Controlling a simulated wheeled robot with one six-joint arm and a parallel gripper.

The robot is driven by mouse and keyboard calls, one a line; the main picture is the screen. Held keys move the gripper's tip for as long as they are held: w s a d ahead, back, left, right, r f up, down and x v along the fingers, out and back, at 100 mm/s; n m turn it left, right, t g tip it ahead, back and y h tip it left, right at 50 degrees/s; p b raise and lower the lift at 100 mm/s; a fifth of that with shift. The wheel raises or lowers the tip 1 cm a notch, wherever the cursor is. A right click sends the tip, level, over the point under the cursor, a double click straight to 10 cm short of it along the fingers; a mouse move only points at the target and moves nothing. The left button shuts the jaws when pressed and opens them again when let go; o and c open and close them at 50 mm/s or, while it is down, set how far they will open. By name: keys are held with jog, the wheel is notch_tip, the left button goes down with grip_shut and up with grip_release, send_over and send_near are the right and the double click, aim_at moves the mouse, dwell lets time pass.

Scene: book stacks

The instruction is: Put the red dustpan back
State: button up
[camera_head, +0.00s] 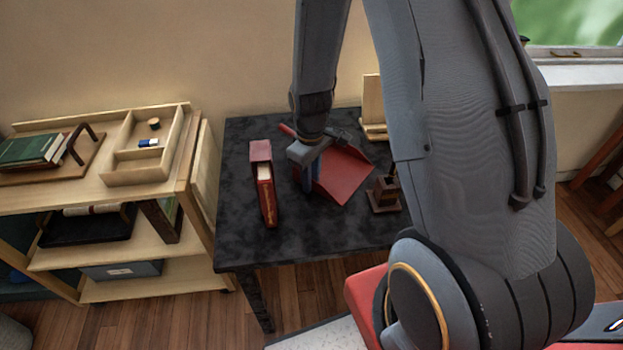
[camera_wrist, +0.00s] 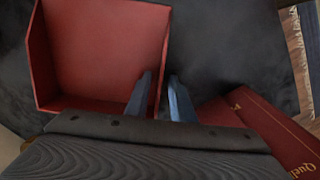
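The red dustpan (camera_head: 343,178) lies on the dark table, its open pan towards the front right and its red handle (camera_head: 288,130) at the back left, partly behind my arm. My gripper (camera_head: 311,178) points down at the pan's left side. In the wrist view the dustpan (camera_wrist: 100,50) fills the upper left. The two blue fingers of my gripper (camera_wrist: 162,90) are apart there, one over the pan's inside and one outside its side wall. The wall runs between them; I see no clear contact.
A red book (camera_head: 267,195) stands on the table (camera_head: 240,235) left of the gripper, and shows close by in the wrist view (camera_wrist: 265,130). A dark wooden holder (camera_head: 384,195) stands right of the dustpan. A wooden shelf cart (camera_head: 195,150) is at the left.

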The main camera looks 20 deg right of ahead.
notch_tip(320, 180, up, 12)
jog(key=b, duration=0.2)
jog(key=s+r+m, duration=0.2)
jog(key=s+m, duration=0.1)
jog(key=s, duration=0.3)
jog(key=s+a+r+m, duration=0.1)
jog(key=s+m, duration=0.2)
jog(key=s, duration=0.4)
jog(key=shift+s+a+r, duration=0.15)
jog(key=shift+a+r, duration=0.15)
jog(key=shift+r, duration=0.05)
jog(key=shift+o, duration=0.8)
jog(key=shift+s+m, duration=0.15)
jog(key=shift+m, duration=0.15)
jog(key=shift+o, duration=0.4)
jog(key=shift+d, duration=0.1)
